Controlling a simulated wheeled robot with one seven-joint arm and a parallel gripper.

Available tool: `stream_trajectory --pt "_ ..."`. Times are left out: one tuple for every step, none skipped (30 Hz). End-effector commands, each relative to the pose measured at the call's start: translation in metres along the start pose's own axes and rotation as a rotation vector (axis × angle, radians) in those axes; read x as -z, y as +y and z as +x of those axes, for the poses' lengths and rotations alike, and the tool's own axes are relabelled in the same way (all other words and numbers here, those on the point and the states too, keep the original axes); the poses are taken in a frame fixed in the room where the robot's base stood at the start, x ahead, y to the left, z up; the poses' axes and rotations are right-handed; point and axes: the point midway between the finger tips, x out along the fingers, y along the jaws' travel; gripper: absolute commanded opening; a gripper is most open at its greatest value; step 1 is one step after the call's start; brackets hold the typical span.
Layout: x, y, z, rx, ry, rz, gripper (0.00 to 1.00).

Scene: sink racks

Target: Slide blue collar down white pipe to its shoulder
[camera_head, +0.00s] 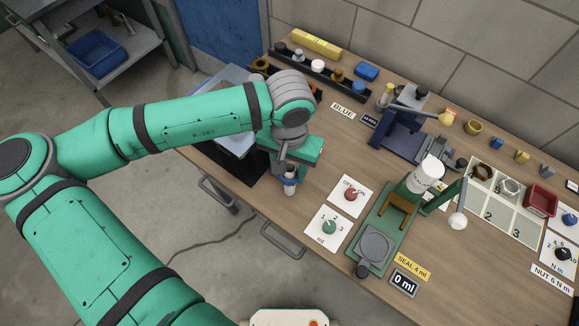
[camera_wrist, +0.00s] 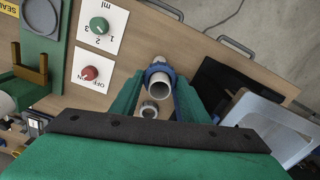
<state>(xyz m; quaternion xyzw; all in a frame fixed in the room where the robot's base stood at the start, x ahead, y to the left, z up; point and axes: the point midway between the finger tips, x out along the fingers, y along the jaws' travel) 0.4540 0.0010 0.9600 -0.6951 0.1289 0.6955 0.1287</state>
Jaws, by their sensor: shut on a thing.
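The blue collar (camera_head: 290,172) is at the jaws of my gripper (camera_head: 287,165), near the table's front edge. It also shows in the wrist view (camera_wrist: 157,68), around a white pipe (camera_wrist: 159,82) whose open end faces the camera. In the head view the white pipe (camera_head: 290,189) shows just below the collar. My gripper is shut on the collar, with its fingers (camera_wrist: 157,95) on either side. A second pale round opening (camera_wrist: 149,111) lies closer to the gripper body; I cannot tell what it belongs to. The shoulder is hidden.
A switch card with a red knob (camera_head: 351,195) and a dial card with a green knob (camera_head: 329,227) lie to the right. A green press stand (camera_head: 382,240) stands beyond them. A black-edged tray (camera_head: 232,150) is left of my gripper. Drawer handles (camera_head: 283,240) project from the front.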

Motion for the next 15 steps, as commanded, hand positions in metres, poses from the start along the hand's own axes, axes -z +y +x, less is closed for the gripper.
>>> stream_trajectory --pt "0.0 0.0 0.0 0.0 0.0 0.0 0.2" --pt "0.0 0.0 0.0 0.0 0.0 0.0 0.2" --pt "0.0 0.0 0.0 0.0 0.0 0.0 0.2" --pt "0.0 0.0 0.0 0.0 0.0 0.0 0.48" --pt "0.0 0.0 0.0 0.0 0.0 0.0 0.56" --pt "0.0 0.0 0.0 0.0 0.0 0.0 0.63" --pt "0.0 0.0 0.0 0.0 0.0 0.0 0.63" --pt "0.0 0.0 -0.0001 0.0 0.0 0.0 0.63" --pt "0.0 0.0 -0.0001 0.0 0.0 0.0 0.63" --pt "0.0 0.0001 -0.0001 0.0 0.0 0.0 0.63" --pt "0.0 0.0001 -0.0001 0.0 0.0 0.0 0.63" --pt "0.0 0.0 -0.0001 0.0 0.0 0.0 0.63" --pt "0.0 0.0 -0.0001 0.0 0.0 0.0 0.63" --pt "0.0 0.0 -0.0002 0.0 0.0 0.0 0.63" --pt "0.0001 0.0 -0.0009 0.0 0.0 0.0 0.63"
